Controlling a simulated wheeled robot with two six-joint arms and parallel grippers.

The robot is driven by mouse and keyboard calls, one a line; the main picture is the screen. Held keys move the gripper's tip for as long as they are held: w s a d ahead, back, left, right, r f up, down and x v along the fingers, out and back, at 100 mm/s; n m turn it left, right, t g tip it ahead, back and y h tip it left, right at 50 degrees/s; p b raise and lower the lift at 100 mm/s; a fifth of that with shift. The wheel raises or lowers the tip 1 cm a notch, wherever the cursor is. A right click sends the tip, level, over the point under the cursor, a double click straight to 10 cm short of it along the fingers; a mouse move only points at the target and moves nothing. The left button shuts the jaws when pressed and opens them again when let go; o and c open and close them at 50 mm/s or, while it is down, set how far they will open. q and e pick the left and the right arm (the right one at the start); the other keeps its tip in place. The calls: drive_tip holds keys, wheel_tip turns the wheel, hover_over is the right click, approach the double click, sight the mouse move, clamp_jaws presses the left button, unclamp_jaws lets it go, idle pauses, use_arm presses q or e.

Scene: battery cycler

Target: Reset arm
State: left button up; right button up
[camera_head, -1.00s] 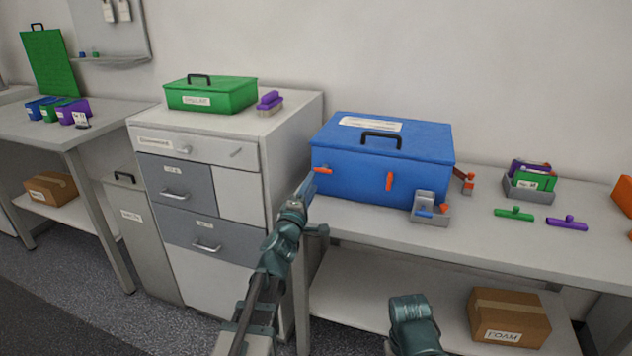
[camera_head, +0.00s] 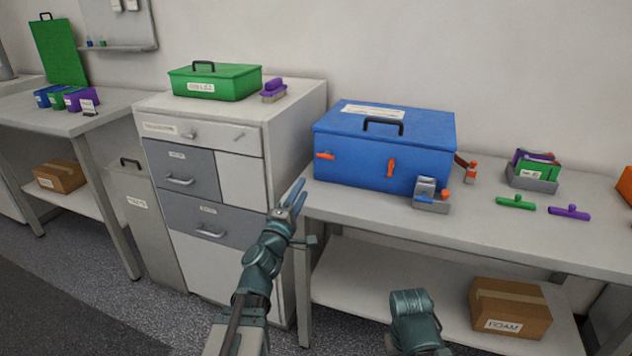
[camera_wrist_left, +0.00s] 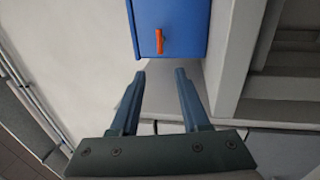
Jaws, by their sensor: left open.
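My left gripper (camera_head: 294,194) is open and empty, in front of the gap between the cabinet and the bench, lower left of the blue box (camera_head: 385,155). In the left wrist view its two fingers (camera_wrist_left: 160,75) stand apart, pointing toward the blue box (camera_wrist_left: 185,18) with nothing between them. The box has a black handle on top and two orange latches; the left latch (camera_head: 324,156) lies level and the right latch (camera_head: 391,167) hangs upright. One orange latch (camera_wrist_left: 159,41) shows in the wrist view. Part of my right arm shows at the bottom, but its gripper is out of view.
The bench (camera_head: 470,228) carries a small grey holder (camera_head: 432,205), green (camera_head: 516,202) and purple (camera_head: 569,212) handled pieces, and a grey tray (camera_head: 532,184). A drawer cabinet (camera_head: 240,178) with a green box (camera_head: 214,84) stands left. A cardboard box (camera_head: 510,307) sits on the lower shelf.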

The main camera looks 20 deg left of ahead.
use_arm(q)
drive_tip(key=s+d+f+m+g+h, duration=0.3)
drive_tip(key=d+f+m+g+h, duration=0.15)
drive_tip(key=d+f+m, duration=0.35)
drive_tip(key=s+d+f+m+g+h, duration=0.2)
drive_tip(key=d+f+m+g+h, duration=0.2)
drive_tip(key=d+m+g, duration=0.45)
drive_tip(key=s+f+g+y, duration=0.35)
drive_tip(key=s+f, duration=0.35)
drive_tip(key=f, duration=0.3)
drive_tip(key=s+a+f+m+g+y, duration=0.1)
drive_tip(key=s+a+f+g+y, duration=0.25)
drive_tip(key=s+a+y, duration=0.35)
drive_tip(key=s+d+m, duration=0.4)
drive_tip(key=s+d, duration=0.1)
drive_tip(key=d, duration=0.5)
wheel_tip(320, 180, up, 26)
drive_tip(key=p, duration=2.7)
drive_tip(key=shift+r, duration=0.2)
